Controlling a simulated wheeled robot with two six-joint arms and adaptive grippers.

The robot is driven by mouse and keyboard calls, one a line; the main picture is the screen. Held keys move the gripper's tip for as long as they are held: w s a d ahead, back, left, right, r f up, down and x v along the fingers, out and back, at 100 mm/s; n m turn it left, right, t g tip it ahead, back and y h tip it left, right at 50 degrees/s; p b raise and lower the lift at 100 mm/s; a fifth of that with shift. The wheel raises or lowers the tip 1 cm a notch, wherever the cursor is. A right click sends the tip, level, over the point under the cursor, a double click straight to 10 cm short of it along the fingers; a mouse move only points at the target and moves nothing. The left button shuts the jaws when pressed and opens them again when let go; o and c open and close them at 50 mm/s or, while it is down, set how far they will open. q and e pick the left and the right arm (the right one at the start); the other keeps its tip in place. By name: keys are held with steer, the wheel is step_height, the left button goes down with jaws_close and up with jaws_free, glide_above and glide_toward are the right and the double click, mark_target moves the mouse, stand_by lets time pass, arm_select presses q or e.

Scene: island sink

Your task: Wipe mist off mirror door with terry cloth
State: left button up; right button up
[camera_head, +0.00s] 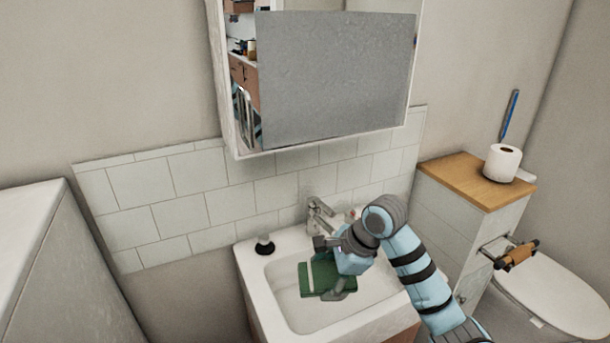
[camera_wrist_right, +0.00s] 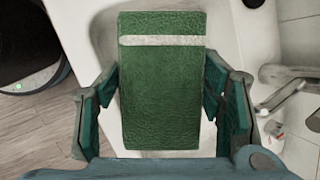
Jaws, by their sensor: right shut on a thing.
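The mirror door (camera_head: 335,80) is on the wall cabinet above the sink. A grey mist patch covers most of it, and a clear strip at its left reflects the room. My right gripper (camera_head: 335,278) is over the sink basin, well below the mirror. It is shut on the green terry cloth (camera_head: 318,280), which has a pale stripe. In the right wrist view the cloth (camera_wrist_right: 162,90) is a folded rectangle between the two fingers (camera_wrist_right: 160,100). My left gripper is not in view.
The white sink (camera_head: 285,300) has a metal faucet (camera_head: 318,212) at its back and a dark-topped dispenser (camera_head: 264,245) at its back left corner. A cabinet with a wooden top (camera_head: 465,178) holding a toilet roll (camera_head: 502,162) stands at right, beside the toilet (camera_head: 560,295).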

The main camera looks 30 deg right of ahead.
steer(key=s+a+n, duration=0.1)
steer(key=s+a+n+b, duration=0.1)
steer(key=a, duration=0.1)
steer(key=s+a+f+n+y+b, duration=0.1)
steer(key=shift+s+a+n, duration=0.1)
steer(key=shift+a+n, duration=0.2)
steer(key=shift+a, duration=0.05)
step_height(320, 180, up, 32)
steer(key=n+t+y+b, duration=0.2)
steer(key=n+t+b, duration=0.2)
steer(key=t, duration=0.4)
glide_above(315, 298)
steer(key=w+a, duration=0.2)
steer(key=w, duration=0.1)
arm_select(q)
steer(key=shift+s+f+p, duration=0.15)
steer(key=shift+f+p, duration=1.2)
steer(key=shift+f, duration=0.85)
arm_select(e)
steer(key=shift+w+d+f+n+t, duration=0.15)
steer(key=shift+w+d+f+t, duration=0.4)
steer(key=shift+w, duration=0.9)
steer(key=shift+w+d+f+n+t, duration=0.15)
steer(key=shift+w+d+t, duration=0.6)
steer(key=shift+w, duration=0.75)
steer(key=shift+w+d+f+n+t, duration=0.1)
steer(key=shift+w+d+f+t, duration=0.35)
steer(key=shift+w+t, duration=0.75)
